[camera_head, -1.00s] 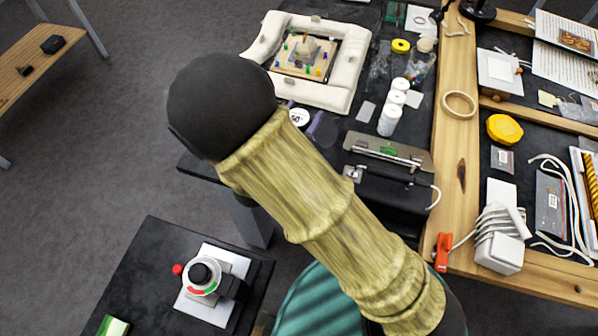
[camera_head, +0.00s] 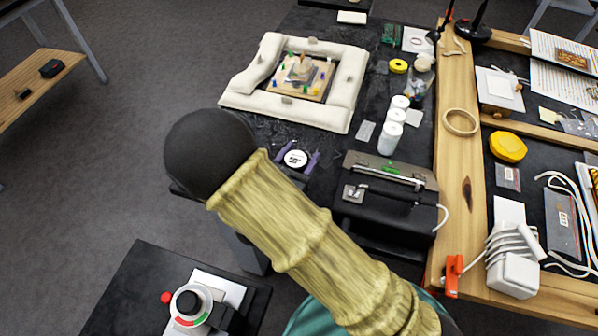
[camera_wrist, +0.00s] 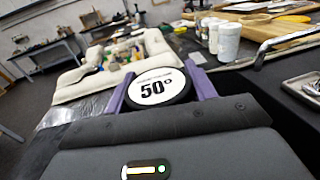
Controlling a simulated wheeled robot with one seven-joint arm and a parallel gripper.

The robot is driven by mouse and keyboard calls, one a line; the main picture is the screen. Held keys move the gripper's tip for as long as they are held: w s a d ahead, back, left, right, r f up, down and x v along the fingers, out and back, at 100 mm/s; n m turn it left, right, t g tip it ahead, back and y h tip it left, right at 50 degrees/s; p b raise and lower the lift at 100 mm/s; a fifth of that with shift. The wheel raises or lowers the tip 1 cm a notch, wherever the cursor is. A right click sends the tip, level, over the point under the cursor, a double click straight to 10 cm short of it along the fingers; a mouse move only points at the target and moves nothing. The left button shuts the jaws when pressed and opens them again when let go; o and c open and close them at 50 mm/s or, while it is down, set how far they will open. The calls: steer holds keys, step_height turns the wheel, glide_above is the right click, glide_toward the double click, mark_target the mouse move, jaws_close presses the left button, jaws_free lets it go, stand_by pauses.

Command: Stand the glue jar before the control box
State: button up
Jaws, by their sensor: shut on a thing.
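The fingers also show in the wrist view (camera_wrist: 156,92). The jar's lower part is hidden, and I cannot tell its height above the bench. I cannot tell surely which object is the control box; a flat grey box with a red label (camera_head: 561,226) lies among cables at the right.
A black case with a metal top (camera_head: 385,211) stands right of my gripper. White bottles (camera_head: 390,139) stand behind it. A padded white frame (camera_head: 247,97) surrounds a small board (camera_head: 300,78). A dial device (camera_head: 190,303) sits lower left. A wooden rail (camera_head: 466,190) borders the right bench area.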

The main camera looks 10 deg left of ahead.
mark_target(300, 171)
steer(key=shift+f, duration=0.75)
steer(key=shift+f, duration=2.05)
steer(key=shift+f, duration=0.1)
steer(key=shift+f, duration=0.1)
steer(key=o, duration=1.2)
